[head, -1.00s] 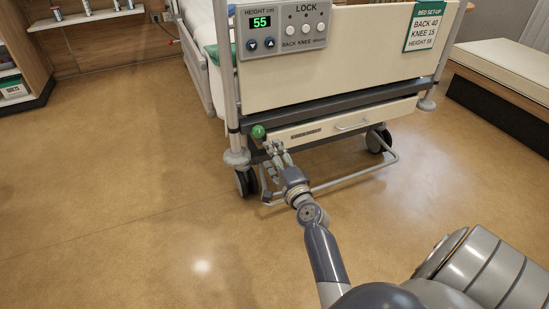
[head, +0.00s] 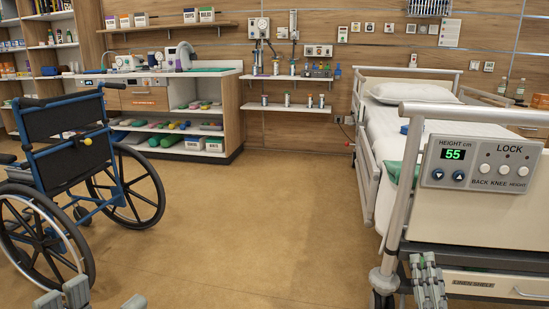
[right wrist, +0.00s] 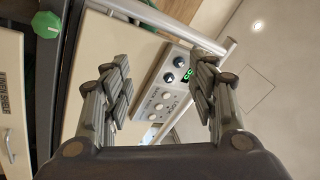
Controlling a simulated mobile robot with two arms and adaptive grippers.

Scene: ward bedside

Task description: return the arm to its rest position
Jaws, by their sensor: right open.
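My right gripper (head: 428,268) shows at the bottom right of the head view, in front of the lower left part of the bed's foot end. Its fingers are spread and empty. In the right wrist view, the open fingers (right wrist: 165,75) have nothing between them; the bed's control panel (right wrist: 160,88) shows beyond the gap. A green knob (right wrist: 47,24) is at that view's upper left, apart from the fingers; I cannot make it out in the head view. The fingertips of my left gripper (head: 105,297) show at the bottom left of the head view, apart and empty.
The bed (head: 388,150) stands at right, its control panel (head: 480,165) reading 55. A linen shelf drawer (head: 515,284) sits below. A blue-framed wheelchair (head: 70,150) stands at left. A counter (head: 150,76) and shelves line the back wall. The floor (head: 240,220) between is clear.

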